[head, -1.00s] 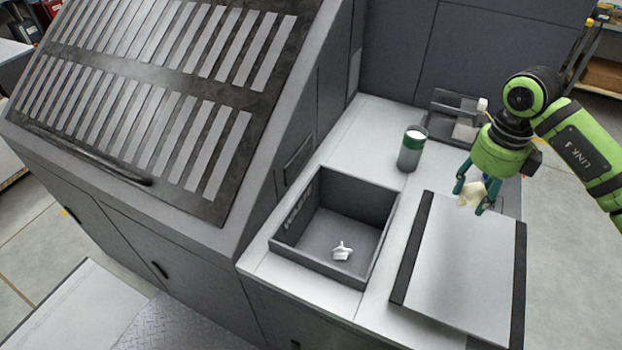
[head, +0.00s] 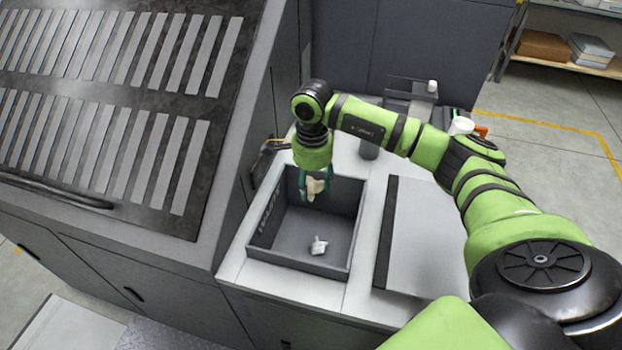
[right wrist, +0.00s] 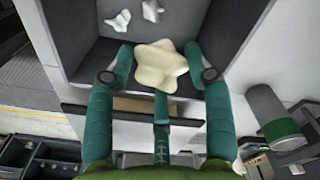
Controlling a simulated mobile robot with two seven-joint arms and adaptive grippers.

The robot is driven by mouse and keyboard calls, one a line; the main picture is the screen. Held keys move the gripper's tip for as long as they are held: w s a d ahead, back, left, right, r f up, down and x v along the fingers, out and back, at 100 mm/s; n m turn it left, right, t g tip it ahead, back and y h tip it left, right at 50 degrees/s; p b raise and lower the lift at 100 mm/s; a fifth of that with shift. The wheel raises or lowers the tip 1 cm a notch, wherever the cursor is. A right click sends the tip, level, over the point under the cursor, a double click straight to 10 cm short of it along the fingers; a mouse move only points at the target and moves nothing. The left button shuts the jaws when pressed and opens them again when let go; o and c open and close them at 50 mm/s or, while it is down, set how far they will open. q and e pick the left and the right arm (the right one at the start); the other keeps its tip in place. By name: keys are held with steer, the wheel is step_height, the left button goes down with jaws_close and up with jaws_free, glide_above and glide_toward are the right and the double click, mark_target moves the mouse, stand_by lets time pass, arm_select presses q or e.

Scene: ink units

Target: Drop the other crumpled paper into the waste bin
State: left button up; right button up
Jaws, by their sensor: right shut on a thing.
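My right gripper (head: 315,190) is shut on a cream crumpled paper (head: 316,188) and holds it over the back part of the waste bin (head: 352,232), a grey open box on the counter. In the right wrist view the cream paper (right wrist: 160,66) sits between the teal fingers. A white crumpled paper (head: 318,245) lies on the bin floor. In the right wrist view two white pieces show in the bin, one on the floor (right wrist: 118,20) and one beside it (right wrist: 151,10). My left gripper is not in view.
A grey flat panel with dark edges (head: 415,240) lies right of the bin. The large grey machine (head: 110,130) rises on the left.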

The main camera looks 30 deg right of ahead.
mark_target(312, 182)
step_height(312, 182, down, 6)
steer(key=b, duration=0.2)
steer(key=shift+w+r+b, duration=0.1)
steer(key=shift+b, duration=0.3)
steer(key=o, duration=0.8)
steer(key=shift+r, duration=0.15)
step_height(312, 182, up, 12)
steer(key=shift+f, duration=0.1)
steer(key=shift+f, duration=0.1)
